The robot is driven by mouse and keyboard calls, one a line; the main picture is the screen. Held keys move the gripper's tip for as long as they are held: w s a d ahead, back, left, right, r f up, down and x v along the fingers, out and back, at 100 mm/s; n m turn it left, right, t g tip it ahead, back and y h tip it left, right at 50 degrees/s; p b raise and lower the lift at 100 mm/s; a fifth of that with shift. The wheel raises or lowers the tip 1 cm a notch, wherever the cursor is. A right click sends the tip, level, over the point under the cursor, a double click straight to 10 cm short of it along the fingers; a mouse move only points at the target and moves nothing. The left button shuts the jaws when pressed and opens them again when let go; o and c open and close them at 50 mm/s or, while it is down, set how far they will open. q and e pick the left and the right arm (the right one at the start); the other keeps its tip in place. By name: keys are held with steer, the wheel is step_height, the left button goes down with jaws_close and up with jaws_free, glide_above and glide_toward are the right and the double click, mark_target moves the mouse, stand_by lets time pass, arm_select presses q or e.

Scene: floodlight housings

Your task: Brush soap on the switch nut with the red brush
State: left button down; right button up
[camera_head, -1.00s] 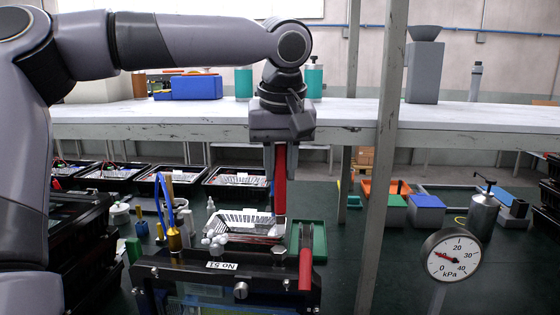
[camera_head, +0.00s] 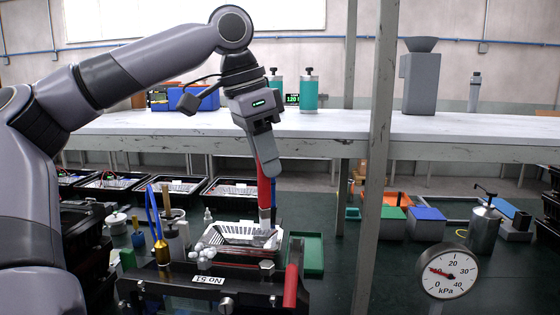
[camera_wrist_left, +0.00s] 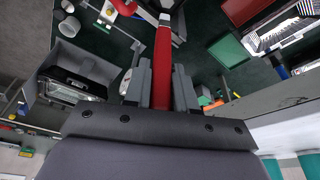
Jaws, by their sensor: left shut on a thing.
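My left gripper (camera_head: 268,168) is shut on the red brush (camera_head: 264,196) and holds it nearly upright, bristle end down, behind the black fixture. In the left wrist view the brush (camera_wrist_left: 178,58) runs between the two grey fingers (camera_wrist_left: 174,88). Its far end overlaps dark and white parts, and I cannot tell whether it touches anything. The black fixture (camera_head: 250,284) with the "No 51" label stands at the front, with a silver knob (camera_head: 226,303) and a red handle (camera_head: 291,286). I cannot make out the switch nut or the soap for certain. My right gripper is out of view.
A grey post (camera_head: 375,200) and a pressure gauge (camera_head: 448,272) stand at right. A white shelf (camera_head: 330,124) crosses behind.

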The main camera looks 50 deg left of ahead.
arm_select(q)
steer(key=m, duration=0.3)
steer(key=shift+d+r+h, duration=0.1)
steer(key=shift+r+h, duration=0.1)
steer(key=shift+h, duration=0.2)
steer(key=shift+f+m, duration=0.1)
steer(key=shift+m, duration=0.2)
